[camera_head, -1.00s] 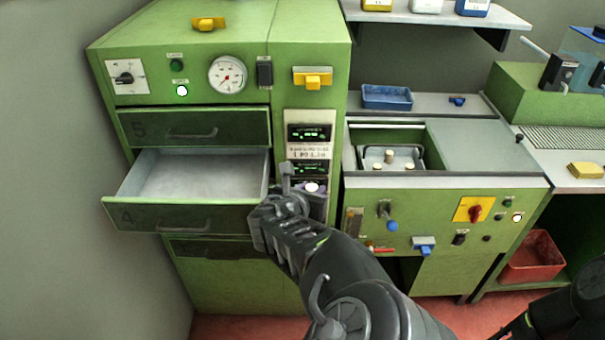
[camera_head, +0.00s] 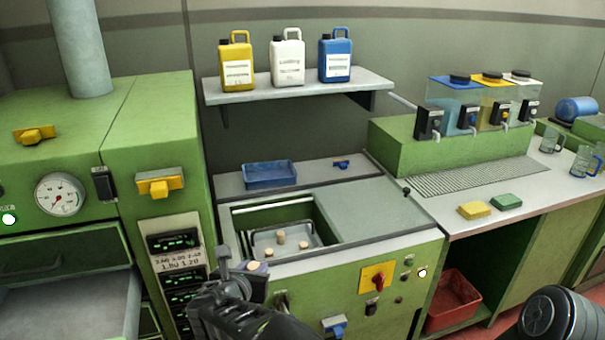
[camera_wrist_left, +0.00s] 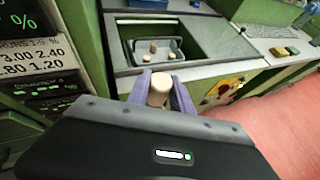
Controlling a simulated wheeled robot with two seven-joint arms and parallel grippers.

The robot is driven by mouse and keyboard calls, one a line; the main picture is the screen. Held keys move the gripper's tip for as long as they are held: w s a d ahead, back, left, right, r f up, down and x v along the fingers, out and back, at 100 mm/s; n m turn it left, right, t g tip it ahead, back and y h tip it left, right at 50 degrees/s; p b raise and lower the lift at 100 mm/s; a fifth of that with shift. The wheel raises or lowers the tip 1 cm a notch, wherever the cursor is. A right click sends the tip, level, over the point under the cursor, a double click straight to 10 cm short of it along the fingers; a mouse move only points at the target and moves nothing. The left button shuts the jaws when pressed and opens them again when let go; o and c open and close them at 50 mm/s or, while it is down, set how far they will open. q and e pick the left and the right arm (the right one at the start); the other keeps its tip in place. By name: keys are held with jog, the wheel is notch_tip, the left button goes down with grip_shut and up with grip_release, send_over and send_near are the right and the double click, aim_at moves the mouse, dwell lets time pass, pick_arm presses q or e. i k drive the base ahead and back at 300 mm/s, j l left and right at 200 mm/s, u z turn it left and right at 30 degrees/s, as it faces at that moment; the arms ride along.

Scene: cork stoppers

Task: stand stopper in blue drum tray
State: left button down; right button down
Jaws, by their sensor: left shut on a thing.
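My left gripper (camera_head: 250,270) is shut on a pale cork stopper (camera_wrist_left: 160,88), which sits between its two purple-grey fingers in the left wrist view. The stopper's top also shows in the head view (camera_head: 258,266), in front of the green machine. The small blue tray (camera_head: 270,175) lies on the grey ledge behind the machine's open well, farther back than the gripper and apart from it. Its near part shows at the top of the left wrist view (camera_wrist_left: 147,4). It looks empty. My right gripper is out of view.
Three other stoppers (camera_head: 281,237) stand in a grey metal tray inside the open well (camera_head: 240,213). A blue clip-like part (camera_head: 341,164) lies on the ledge right of the blue tray. A shelf (camera_head: 300,88) with three jugs overhangs the ledge. An open drawer (camera_head: 80,295) is at left.

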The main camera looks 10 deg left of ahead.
aim_at(269, 175)
jog(key=i+l+z, duration=0.25)
jog(key=i, duration=0.25)
jog(key=i+z, duration=0.2)
jog(key=i, duration=0.25)
jog(key=i+j, duration=0.35)
jog(key=i, duration=0.1)
